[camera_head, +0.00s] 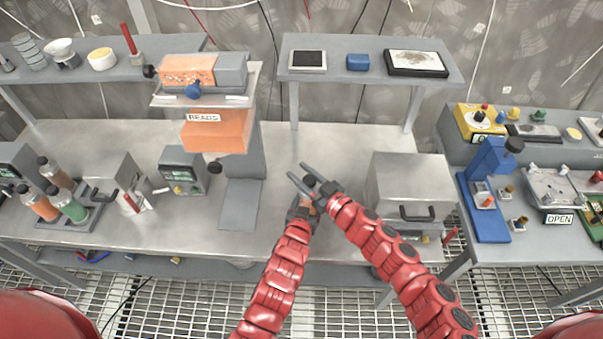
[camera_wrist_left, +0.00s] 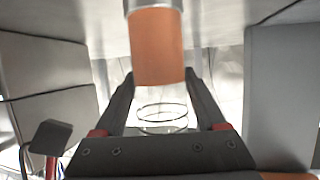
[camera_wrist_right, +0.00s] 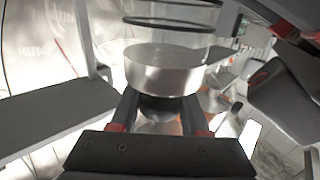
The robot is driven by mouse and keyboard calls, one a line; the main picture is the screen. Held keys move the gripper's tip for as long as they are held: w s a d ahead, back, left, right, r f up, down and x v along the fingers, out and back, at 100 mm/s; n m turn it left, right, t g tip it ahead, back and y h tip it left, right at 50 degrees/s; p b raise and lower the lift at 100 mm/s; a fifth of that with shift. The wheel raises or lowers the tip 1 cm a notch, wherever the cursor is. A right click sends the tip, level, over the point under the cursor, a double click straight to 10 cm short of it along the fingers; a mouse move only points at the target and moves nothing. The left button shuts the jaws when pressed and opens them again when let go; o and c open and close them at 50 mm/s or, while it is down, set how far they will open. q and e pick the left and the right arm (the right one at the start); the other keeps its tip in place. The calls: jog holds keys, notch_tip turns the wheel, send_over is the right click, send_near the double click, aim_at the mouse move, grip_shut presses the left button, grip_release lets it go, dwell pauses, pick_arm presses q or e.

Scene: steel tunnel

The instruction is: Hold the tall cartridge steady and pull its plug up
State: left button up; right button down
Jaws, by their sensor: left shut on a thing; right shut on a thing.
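The tall cartridge has a silver base, an orange lower part (camera_wrist_left: 158,45) and a clear upper tube with dark rings. In the head view it is mostly hidden behind my grippers. My left gripper (camera_head: 306,208) is shut on its body; its fingers (camera_wrist_left: 158,80) lie either side of the tube in the left wrist view. The tube's silver top (camera_wrist_right: 163,70) shows in the right wrist view. Below it in that picture is the dark round plug (camera_wrist_right: 160,107), between the fingers of my right gripper (camera_wrist_right: 160,100). In the head view my right gripper (camera_head: 298,173) is above my left one.
A grey box with a handle (camera_head: 408,190) stands close on the right of my grippers. A press-like stand with an orange BEADS bin (camera_head: 218,135) is on the left. A raised shelf (camera_head: 365,75) is behind. The bench between is clear.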

dwell(0.8)
jog(key=shift+r, duration=0.75)
jog(key=shift+c, duration=2)
grip_release()
jog(key=v, duration=1.2)
